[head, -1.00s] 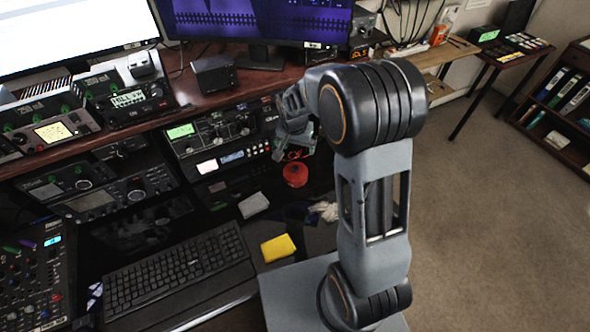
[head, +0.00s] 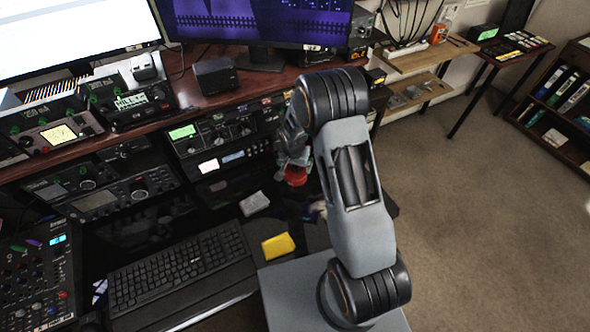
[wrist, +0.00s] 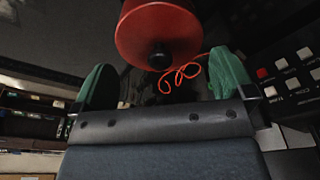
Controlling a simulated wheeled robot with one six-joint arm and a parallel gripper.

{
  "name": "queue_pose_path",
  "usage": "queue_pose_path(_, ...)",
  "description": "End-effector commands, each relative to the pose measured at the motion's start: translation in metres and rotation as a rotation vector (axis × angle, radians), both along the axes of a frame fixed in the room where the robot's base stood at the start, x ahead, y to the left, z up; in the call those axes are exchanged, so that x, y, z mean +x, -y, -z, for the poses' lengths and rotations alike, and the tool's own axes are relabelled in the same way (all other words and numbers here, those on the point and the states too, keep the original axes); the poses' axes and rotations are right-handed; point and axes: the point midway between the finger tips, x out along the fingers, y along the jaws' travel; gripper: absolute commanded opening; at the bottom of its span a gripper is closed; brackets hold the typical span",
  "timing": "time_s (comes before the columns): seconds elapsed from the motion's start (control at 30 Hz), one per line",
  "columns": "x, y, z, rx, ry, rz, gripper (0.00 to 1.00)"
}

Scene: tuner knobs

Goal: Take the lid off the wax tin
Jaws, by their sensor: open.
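The wax tin is a round red tin; its red lid (wrist: 158,28) with a dark knob (wrist: 160,57) shows large at the top of the wrist view. In the head view the red tin (head: 295,176) stands on the dark desk in front of the radio, partly hidden by my arm. My gripper (wrist: 163,88) is open, its two green fingertips apart to either side below the knob in the wrist view, not touching it. In the head view my gripper (head: 293,160) is right at the tin.
A thin orange cord (wrist: 183,76) lies beside the tin. A radio (head: 225,140) stands close behind it. A yellow cloth (head: 278,247), a grey block (head: 254,203) and a keyboard (head: 182,268) lie nearer the front and left.

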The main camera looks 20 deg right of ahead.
Motion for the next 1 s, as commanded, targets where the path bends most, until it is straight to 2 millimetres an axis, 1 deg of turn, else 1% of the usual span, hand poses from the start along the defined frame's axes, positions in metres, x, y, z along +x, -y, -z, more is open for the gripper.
queue_pose_path(0.1,0.001,0.001,0.014,-0.001,-0.003,-0.001,1.0)
queue_pose_path(0.2,0.002,0.002,0.02,0.001,-0.001,0.0,1.0)
queue_pose_path(0.47,0.003,0.002,0.023,0.0,0.001,0.0,1.0)
queue_pose_path(0.5,0.003,0.002,0.023,0.0,0.001,0.0,0.99)
queue_pose_path(0.77,0.003,0.002,0.023,0.0,0.0,0.0,0.74)
queue_pose_path(0.8,0.003,0.002,0.023,0.0,0.0,0.0,0.72)
queue_pose_path(1.0,0.003,0.002,0.023,0.0,0.0,0.0,0.72)
